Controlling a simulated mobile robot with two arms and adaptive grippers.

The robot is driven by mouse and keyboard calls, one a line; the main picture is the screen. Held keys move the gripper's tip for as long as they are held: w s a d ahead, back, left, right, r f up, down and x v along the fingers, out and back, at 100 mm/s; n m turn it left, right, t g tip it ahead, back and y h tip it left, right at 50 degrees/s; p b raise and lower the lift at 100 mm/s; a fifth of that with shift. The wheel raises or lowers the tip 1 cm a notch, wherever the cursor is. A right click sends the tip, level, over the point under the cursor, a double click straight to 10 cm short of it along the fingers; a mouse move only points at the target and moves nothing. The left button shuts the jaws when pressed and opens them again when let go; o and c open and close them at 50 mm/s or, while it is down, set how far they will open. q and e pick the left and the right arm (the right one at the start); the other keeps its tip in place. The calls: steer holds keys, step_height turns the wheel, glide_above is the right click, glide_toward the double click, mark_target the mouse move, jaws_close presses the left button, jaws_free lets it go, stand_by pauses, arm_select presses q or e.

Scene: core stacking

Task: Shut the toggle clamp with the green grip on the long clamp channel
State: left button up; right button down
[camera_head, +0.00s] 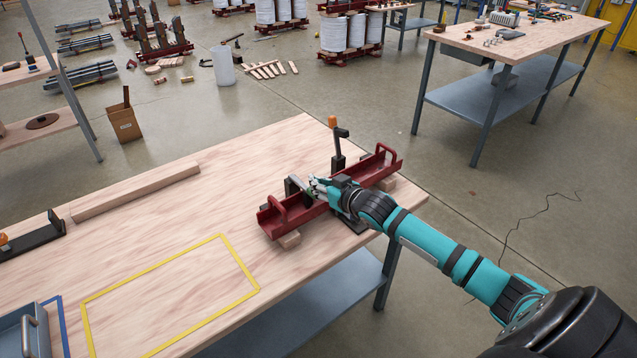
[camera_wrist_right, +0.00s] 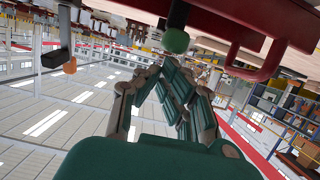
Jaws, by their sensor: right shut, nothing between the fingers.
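The long clamp channel (camera_head: 385,158) is dark red with a loop handle at each end, and lies across the table's right part. The toggle clamp's green grip (camera_wrist_right: 176,41) sits on a dark lever just beyond my right fingertips in the wrist view. In the head view the clamp's grey arm (camera_head: 294,187) shows beside the fingers, and the grip is mostly hidden. My right gripper (camera_head: 317,186) is shut and empty over the channel, and its fingers also show in the wrist view (camera_wrist_right: 173,68). I cannot tell whether they touch the grip. My left gripper is not in view.
Another clamp, with an orange grip (camera_head: 332,121), stands upright at the channel's far side. Wooden blocks (camera_head: 290,239) support the channel. A yellow taped rectangle (camera_head: 250,277) on the table is empty. A long wooden strip (camera_head: 135,190) and a blue tray (camera_head: 22,325) are farther left.

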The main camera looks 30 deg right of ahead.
steer(key=shift+s+f, duration=0.25)
steer(key=shift+f, duration=0.65)
step_height(320, 180, up, 5)
steer(key=p, duration=0.4)
steer(key=shift+w+f, duration=0.15)
steer(key=shift+f, duration=0.05)
steer(key=b+v, duration=0.1)
steer(key=v, duration=0.9)
steer(key=shift+s+f, duration=0.25)
steer(key=shift+f, duration=0.05)
